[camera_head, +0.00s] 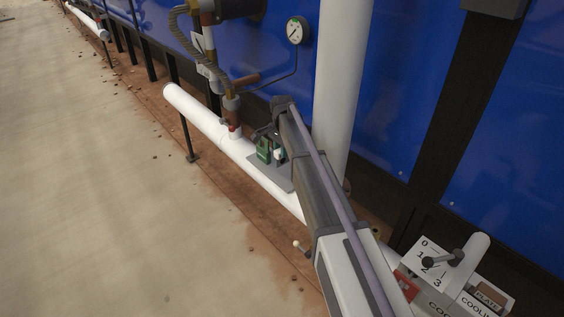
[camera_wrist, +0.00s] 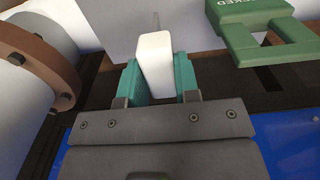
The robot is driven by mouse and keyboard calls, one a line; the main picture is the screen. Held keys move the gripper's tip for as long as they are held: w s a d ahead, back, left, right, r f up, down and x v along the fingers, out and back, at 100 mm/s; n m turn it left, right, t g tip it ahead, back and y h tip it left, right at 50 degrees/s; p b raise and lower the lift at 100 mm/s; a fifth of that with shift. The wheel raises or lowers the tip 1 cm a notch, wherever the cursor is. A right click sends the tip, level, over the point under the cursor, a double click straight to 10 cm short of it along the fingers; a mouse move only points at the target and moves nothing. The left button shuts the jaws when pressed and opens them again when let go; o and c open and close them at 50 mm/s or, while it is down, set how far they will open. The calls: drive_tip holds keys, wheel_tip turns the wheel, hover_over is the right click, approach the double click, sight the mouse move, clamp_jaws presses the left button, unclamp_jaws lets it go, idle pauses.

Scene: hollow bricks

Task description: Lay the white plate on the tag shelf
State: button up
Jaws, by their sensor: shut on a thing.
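My gripper (camera_wrist: 157,78) has teal fingers shut on the white plate (camera_wrist: 155,62), which stands between them in the wrist view. In the head view the plate is a small white patch (camera_head: 279,154) at the end of my arm, partly hidden. A flat grey shelf (camera_head: 286,184), seemingly the tag shelf, lies on the white pipe just below my gripper. It shows as a pale surface (camera_wrist: 105,28) beyond the plate in the wrist view. I cannot tell whether the plate touches it.
A green lock-shaped tag (camera_wrist: 248,18) is close to the right of the plate in the wrist view; it also shows in the head view (camera_head: 263,150). A brown bolted flange (camera_wrist: 40,62) is at the left. A thick white upright pipe (camera_head: 342,80) stands right of my arm.

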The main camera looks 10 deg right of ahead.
wheel_tip(320, 180, down, 3)
drive_tip(key=shift+f+b, duration=0.1)
drive_tip(key=shift+b, duration=0.6)
drive_tip(key=shift+r, duration=0.3)
drive_tip(key=shift+c, duration=0.4)
drive_tip(key=shift+f, duration=0.15)
drive_tip(key=o, duration=1)
wheel_tip(320, 180, up, 13)
drive_tip(key=p, duration=1.2)
drive_tip(key=shift+f+p, duration=0.2)
drive_tip(key=shift+p, duration=0.15)
drive_tip(key=shift+f, duration=0.15)
